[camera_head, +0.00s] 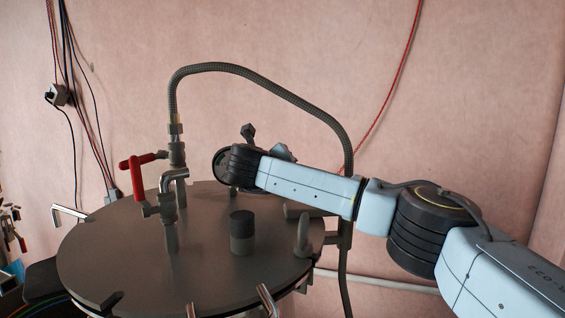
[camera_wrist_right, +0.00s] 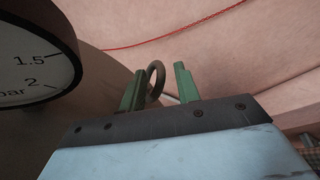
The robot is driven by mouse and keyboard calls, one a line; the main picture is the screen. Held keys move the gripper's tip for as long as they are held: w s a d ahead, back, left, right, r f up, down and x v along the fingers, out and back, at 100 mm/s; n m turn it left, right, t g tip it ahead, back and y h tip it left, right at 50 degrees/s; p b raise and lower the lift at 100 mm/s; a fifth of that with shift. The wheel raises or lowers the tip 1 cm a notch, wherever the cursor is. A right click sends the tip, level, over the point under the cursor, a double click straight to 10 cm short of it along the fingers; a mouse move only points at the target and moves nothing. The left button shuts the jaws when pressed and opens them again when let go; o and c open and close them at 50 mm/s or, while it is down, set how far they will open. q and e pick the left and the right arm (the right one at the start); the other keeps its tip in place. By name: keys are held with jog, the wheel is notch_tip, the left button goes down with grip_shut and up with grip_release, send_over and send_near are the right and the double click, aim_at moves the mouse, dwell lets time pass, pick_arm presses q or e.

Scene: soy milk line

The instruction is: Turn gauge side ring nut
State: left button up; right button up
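In the right wrist view a dark ring nut (camera_wrist_right: 156,78) stands upright between the two green fingers of my right gripper (camera_wrist_right: 159,85). The fingers are apart, with the ring nearer the left finger; whether it touches that finger I cannot tell. A round pressure gauge (camera_wrist_right: 30,55) with a black rim and a white dial marked 1.5 and 2 fills the upper left corner of that view. In the head view my right arm reaches in from the right over the round metal lid (camera_head: 110,255), and its wrist hides the fingers and this ring. My left gripper is not in view.
On the lid stand a valve with a red lever (camera_head: 138,172), a bent metal pipe (camera_head: 170,215), a black-topped knob (camera_head: 242,230) and another upright ring (camera_head: 303,232) at the right front. A braided hose (camera_head: 250,75) arches behind my right wrist.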

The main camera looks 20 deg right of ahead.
jog(key=shift+w+d+f, duration=0.25)
jog(key=shift+w, duration=0.2)
grip_shut()
